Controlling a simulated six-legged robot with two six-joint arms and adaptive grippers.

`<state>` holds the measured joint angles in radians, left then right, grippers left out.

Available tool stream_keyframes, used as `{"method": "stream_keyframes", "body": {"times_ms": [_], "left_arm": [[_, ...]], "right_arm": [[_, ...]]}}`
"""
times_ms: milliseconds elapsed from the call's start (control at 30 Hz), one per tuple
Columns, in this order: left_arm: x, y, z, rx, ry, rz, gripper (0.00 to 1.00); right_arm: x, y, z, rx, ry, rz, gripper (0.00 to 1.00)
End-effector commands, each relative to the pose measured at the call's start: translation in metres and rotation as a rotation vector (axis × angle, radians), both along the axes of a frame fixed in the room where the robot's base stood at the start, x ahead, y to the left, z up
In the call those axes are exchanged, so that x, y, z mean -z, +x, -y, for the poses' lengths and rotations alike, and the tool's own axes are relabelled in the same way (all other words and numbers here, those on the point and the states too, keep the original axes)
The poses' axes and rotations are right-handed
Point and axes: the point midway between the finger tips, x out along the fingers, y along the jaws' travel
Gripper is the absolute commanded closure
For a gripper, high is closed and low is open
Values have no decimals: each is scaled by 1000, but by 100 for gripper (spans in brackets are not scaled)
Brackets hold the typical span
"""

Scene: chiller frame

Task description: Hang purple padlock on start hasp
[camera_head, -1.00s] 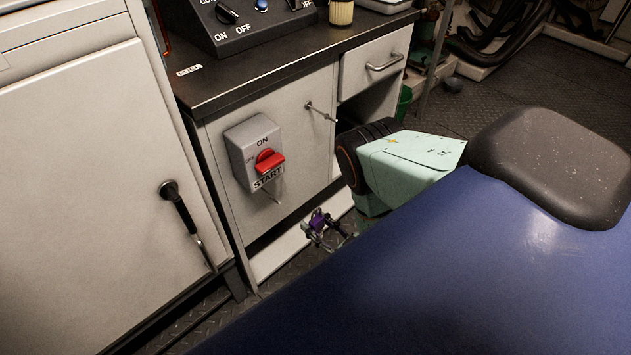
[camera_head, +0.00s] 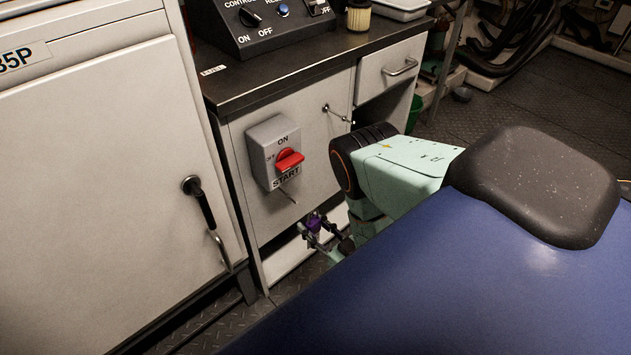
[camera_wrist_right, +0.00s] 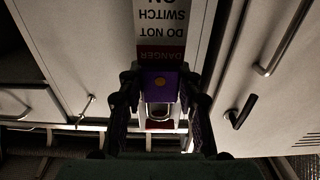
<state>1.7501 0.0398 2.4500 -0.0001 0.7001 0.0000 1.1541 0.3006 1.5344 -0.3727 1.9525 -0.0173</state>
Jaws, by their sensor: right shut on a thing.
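The grey start switch box (camera_head: 261,150) with a red rotary handle (camera_head: 289,160) and a START label is on the cabinet front. A thin metal piece, perhaps the hasp, sticks out below it (camera_head: 287,196). My right gripper (camera_head: 322,235) is below and right of the box, apart from it, and shut on the purple padlock (camera_head: 313,222). In the right wrist view the padlock body (camera_wrist_right: 157,79) sits between the fingers (camera_wrist_right: 160,100), its metal shackle (camera_wrist_right: 158,110) showing. An upside-down DANGER tag (camera_wrist_right: 163,28) adjoins the padlock. My left gripper is out of view.
A control panel (camera_head: 265,30) and a jar (camera_head: 358,15) stand on the dark worktop (camera_head: 280,80). A cabinet door with a long handle (camera_head: 205,215) is at left. A small handle (camera_head: 337,112) protrudes right of the box. Open floor (camera_head: 560,105) lies at right.

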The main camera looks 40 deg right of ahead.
Motion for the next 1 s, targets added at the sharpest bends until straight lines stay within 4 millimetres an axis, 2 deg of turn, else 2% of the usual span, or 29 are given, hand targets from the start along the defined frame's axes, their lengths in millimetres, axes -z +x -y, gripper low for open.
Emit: {"method": "stream_keyframes", "body": {"times_ms": [1000], "left_arm": [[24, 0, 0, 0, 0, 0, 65]], "right_arm": [[5, 53, -9, -4, 0, 3, 100]]}}
